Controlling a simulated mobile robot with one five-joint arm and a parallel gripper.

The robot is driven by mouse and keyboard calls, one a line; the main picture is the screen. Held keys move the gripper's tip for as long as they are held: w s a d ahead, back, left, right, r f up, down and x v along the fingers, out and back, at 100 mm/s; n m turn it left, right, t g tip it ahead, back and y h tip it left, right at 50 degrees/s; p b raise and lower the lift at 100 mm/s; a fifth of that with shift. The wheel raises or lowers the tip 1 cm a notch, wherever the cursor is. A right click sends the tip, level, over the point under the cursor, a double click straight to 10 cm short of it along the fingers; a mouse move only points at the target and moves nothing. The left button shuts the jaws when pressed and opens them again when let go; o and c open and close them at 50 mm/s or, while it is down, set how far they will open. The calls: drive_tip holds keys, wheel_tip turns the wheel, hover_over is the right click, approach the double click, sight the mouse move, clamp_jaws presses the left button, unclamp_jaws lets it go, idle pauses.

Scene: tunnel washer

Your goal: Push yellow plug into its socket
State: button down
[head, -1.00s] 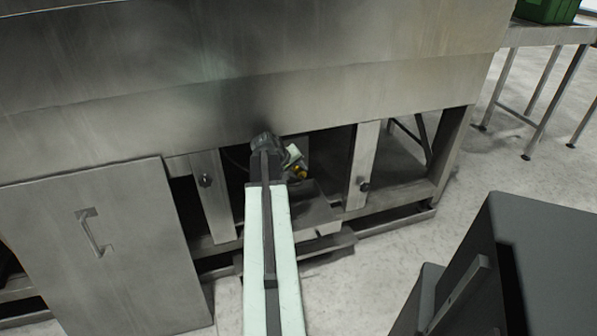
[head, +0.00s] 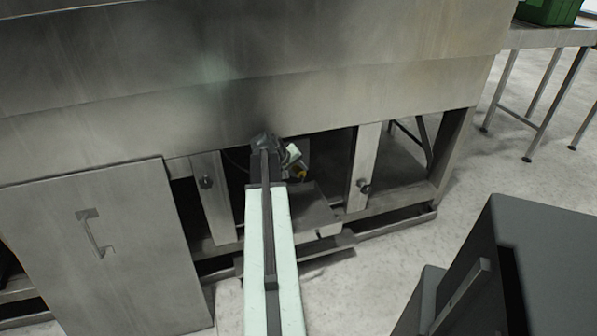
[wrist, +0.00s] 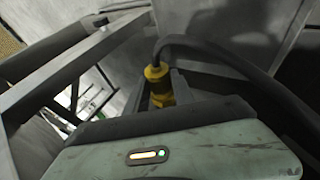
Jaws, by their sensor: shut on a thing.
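The yellow plug (wrist: 158,88) stands between the dark fingers of my gripper (wrist: 160,92) in the wrist view, with a thick black cable rising from its end and bending right. My gripper is shut on it. The front end of the plug is hidden behind my gripper body in the wrist view. I cannot make out the socket in either view.
The steel machine (head: 250,85) overhangs the opening. Steel posts (head: 362,168) stand on both sides of my arm, and a low tray (head: 315,205) lies below it. A closed panel with a handle (head: 95,240) is at left. A table (head: 545,37) stands at far right.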

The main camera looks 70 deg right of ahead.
drive_tip(key=shift+w+d, duration=0.25)
drive_tip(key=shift+d, duration=0.05)
drive_tip(key=shift+w+d+r, duration=0.15)
drive_tip(key=shift+w+d, duration=0.1)
drive_tip(key=shift+d, duration=0.05)
idle(0.3)
drive_tip(key=shift+w+d+r, duration=0.15)
drive_tip(key=shift+w+d, duration=0.05)
drive_tip(key=shift+d, duration=0.05)
drive_tip(key=shift+w+d+r+p, duration=0.15)
drive_tip(key=shift+w+d+p, duration=0.15)
drive_tip(key=shift+w+d, duration=0.1)
idle(0.6)
drive_tip(key=shift+s+a, duration=0.3)
drive_tip(key=shift+a, duration=0.2)
drive_tip(key=shift+s+a+f, duration=0.3)
drive_tip(key=shift+a, duration=0.15)
idle(0.7)
drive_tip(key=shift+s+a+f+b, duration=0.15)
drive_tip(key=shift+b, duration=0.15)
drive_tip(key=shift+s+a+f, duration=0.1)
drive_tip(key=shift+s+a, duration=0.45)
drive_tip(key=shift+s+a, duration=0.2)
